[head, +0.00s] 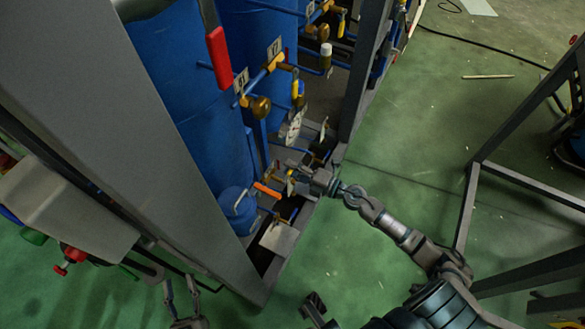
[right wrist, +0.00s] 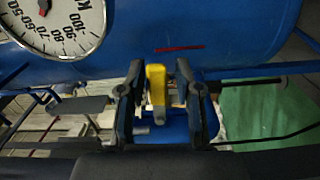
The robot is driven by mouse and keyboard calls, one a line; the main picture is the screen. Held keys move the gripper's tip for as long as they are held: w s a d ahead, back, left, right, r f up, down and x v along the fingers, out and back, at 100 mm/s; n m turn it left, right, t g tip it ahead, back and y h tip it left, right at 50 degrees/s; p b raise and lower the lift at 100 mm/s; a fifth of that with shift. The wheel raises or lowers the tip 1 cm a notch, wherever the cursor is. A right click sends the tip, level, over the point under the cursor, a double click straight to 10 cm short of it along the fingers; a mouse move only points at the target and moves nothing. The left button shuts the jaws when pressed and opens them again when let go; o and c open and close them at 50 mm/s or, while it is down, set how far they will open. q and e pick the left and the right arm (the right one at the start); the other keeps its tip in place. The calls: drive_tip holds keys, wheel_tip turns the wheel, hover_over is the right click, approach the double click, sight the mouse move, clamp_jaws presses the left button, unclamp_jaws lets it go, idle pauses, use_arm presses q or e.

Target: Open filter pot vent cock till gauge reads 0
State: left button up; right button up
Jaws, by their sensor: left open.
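A yellow cock handle (right wrist: 156,84) stands upright between the fingers of my right gripper (right wrist: 160,98) in the right wrist view. The fingers are apart, with a visible gap on the right of the handle. In the head view my right gripper (head: 298,178) reaches in among the low pipework, and the handle there is mostly hidden. A round white gauge (right wrist: 62,22) is cut off at the wrist view's upper left; numbers from 50 to 100 show, but its needle reading cannot be told. My left gripper (head: 184,302) is open and empty at the bottom.
An orange-handled valve (head: 267,189) and a small blue vessel (head: 238,203) are left of my right gripper. Large blue tanks (head: 185,85) stand behind grey frame posts (head: 130,130). A red handle (head: 218,58) hangs higher up. The green floor (head: 400,130) on the right is mostly clear.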

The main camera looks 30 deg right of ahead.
drive_tip(key=shift+a, duration=0.1)
drive_tip(key=c, duration=0.4)
